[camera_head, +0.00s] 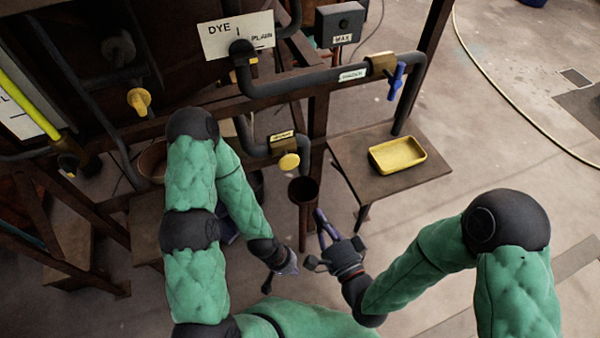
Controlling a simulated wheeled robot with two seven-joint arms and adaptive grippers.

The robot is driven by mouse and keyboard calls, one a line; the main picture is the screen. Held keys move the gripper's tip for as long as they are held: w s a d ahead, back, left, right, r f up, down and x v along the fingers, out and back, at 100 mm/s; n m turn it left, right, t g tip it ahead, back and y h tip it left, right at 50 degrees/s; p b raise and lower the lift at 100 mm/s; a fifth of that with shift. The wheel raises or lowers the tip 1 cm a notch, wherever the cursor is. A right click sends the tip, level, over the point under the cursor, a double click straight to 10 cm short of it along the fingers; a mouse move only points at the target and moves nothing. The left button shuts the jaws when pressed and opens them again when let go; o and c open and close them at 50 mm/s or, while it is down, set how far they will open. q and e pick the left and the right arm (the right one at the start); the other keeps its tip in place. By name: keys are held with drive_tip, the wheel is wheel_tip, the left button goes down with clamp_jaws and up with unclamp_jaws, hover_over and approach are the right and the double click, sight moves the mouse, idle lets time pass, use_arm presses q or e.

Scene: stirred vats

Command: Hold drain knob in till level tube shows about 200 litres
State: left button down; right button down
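A round yellow knob (289,161) sits on a dark pipe under a small yellow label (282,136) too small to read. Another yellow knob (139,101) is on the vat frame at left. The level tube (27,105), filled bright yellow, stands against a white scale board (20,118) at the left edge; its marks are unreadable and its top is cut off. My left gripper (280,274) is low in the middle, fingers apart, empty and clear of the knobs.
A yellow tray (397,154) rests on a brown stand (430,170). A blue-handled valve (396,82) is on the upper pipe. A dark cup-like outlet (303,190) is below the knob. A "MAX" box (339,24) and "DYE/PLAIN" sign (220,40) are above. Floor at right is open.

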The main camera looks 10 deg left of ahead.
sight(292, 166)
drive_tip(key=b+x, duration=0.1)
drive_tip(key=x, duration=1.3)
drive_tip(key=shift+f+b, duration=0.1)
drive_tip(key=shift+b, duration=0.3)
drive_tip(key=shift+w, duration=0.1)
drive_tip(key=shift+b+x, duration=0.55)
drive_tip(key=shift+x, duration=0.4)
drive_tip(key=shift+d, duration=0.15)
